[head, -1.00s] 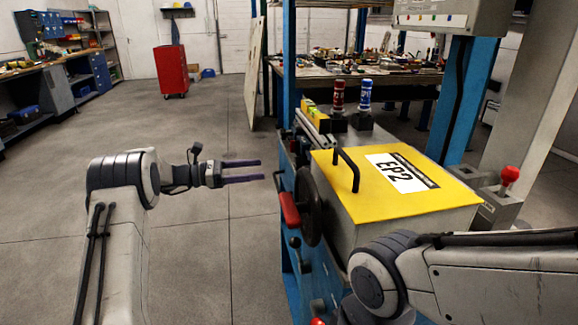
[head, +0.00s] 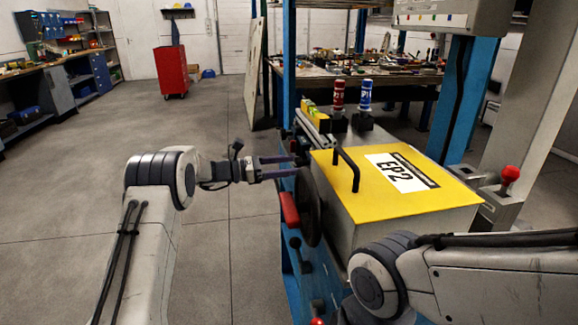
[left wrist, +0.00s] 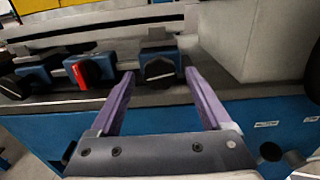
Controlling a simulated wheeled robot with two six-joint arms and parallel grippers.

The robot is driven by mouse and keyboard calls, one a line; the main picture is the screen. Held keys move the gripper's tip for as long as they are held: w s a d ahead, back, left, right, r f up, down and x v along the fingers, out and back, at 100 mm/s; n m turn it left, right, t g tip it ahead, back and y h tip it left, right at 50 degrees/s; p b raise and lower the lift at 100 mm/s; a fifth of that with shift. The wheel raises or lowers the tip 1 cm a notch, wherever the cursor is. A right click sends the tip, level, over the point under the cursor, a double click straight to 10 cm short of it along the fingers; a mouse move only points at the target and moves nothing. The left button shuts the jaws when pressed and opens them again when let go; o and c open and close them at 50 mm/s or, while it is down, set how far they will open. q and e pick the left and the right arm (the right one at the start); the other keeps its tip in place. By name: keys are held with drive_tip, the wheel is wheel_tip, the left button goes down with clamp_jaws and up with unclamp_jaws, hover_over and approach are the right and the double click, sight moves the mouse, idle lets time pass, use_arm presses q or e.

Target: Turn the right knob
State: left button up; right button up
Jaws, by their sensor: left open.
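A row of knobs shows in the left wrist view along the blue machine's side. The rightmost is a black knob (left wrist: 160,70) on a blue mount. To its left are a red-handled knob (left wrist: 80,73) and another dark knob (left wrist: 14,86). My left gripper (head: 296,165) is open at the machine's left side in the head view. In the left wrist view its purple fingertips (left wrist: 159,76) lie to either side of the rightmost knob, with a gap on each side. Contact is not clear. My right gripper is out of view.
A yellow-topped box marked EP2 (head: 393,180) stands on the machine, with a black handwheel (head: 308,207) and red handle (head: 290,209) just below my left gripper. Red and blue cylinders (head: 365,94) stand behind. The floor (head: 220,110) at left is clear.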

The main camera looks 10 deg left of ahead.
use_arm(q)
clamp_jaws()
drive_tip(key=m+b, duration=0.3)
drive_tip(key=m, duration=0.1)
drive_tip(key=shift+f, duration=0.25)
drive_tip(key=shift+r+m+b, duration=0.1)
drive_tip(key=shift+m+b, duration=0.35)
drive_tip(key=shift+m, duration=0.05)
drive_tip(key=shift+r+m, duration=0.15)
drive_tip(key=shift+m, duration=0.25)
unclamp_jaws()
